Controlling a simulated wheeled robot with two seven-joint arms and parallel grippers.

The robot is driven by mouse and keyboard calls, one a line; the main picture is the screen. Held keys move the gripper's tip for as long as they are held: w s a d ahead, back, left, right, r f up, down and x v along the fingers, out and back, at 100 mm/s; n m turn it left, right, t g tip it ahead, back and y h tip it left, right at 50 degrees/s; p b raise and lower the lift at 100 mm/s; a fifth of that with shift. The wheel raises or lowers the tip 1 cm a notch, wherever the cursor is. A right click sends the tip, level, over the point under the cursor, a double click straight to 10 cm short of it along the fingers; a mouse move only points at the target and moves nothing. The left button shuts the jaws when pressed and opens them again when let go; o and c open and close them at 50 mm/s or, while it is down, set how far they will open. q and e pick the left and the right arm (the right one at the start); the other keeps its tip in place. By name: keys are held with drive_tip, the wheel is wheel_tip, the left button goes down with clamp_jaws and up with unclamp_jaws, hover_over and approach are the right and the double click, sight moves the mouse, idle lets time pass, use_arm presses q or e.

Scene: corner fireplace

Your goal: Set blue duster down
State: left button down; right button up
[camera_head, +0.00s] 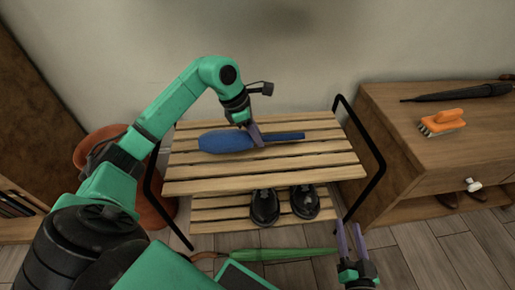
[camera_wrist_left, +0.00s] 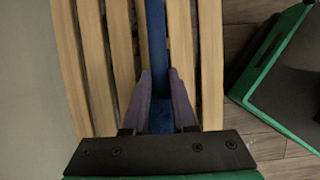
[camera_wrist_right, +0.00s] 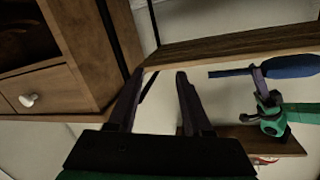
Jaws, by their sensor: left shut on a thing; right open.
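The blue duster (camera_head: 227,141) lies lengthwise along the top slatted shelf of the wooden rack (camera_head: 300,172), its thick head to the left and its thin handle to the right. My left gripper (camera_head: 257,136) is shut on the duster near where head meets handle. In the left wrist view the blue handle (camera_wrist_left: 155,40) runs between the fingers (camera_wrist_left: 160,100) over the slats. The duster also shows in the right wrist view (camera_wrist_right: 290,67). Whether it touches the slats is hard to tell. My right gripper (camera_head: 350,240) is open and empty, low in front of the rack.
Black shoes (camera_head: 285,204) stand on the rack's lower shelf. A green umbrella (camera_head: 275,254) lies on the floor in front. At right, a wooden cabinet (camera_head: 400,150) holds an orange brush (camera_head: 442,122) and a dark umbrella (camera_head: 460,92). The top shelf's front slats are clear.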

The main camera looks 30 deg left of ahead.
use_arm(q)
wheel_tip(320, 180, down, 2)
drive_tip(key=shift+f+b, duration=0.1)
drive_tip(key=shift+b, duration=0.35)
drive_tip(key=shift+f+b, duration=0.4)
drive_tip(key=shift+f, duration=0.55)
use_arm(e)
drive_tip(key=w+r+t, duration=0.3)
drive_tip(key=r, duration=0.5)
drive_tip(key=w+d+r+t+y, duration=0.1)
drive_tip(key=w+r+t, duration=0.1)
drive_tip(key=r, duration=0.7)
drive_tip(key=shift+w+d+r+n+t, duration=0.25)
drive_tip(key=shift+w+n+t, duration=0.15)
drive_tip(key=shift+w, duration=0.1)
use_arm(q)
drive_tip(key=shift+f, duration=0.1)
use_arm(e)
drive_tip(key=shift+r, duration=0.25)
use_arm(q)
drive_tip(key=c, duration=0.8)
unclamp_jaws()
drive_tip(key=shift+o, duration=0.4)
use_arm(e)
drive_tip(key=shift+r, duration=0.25)
drive_tip(key=shift+w+r, duration=0.1)
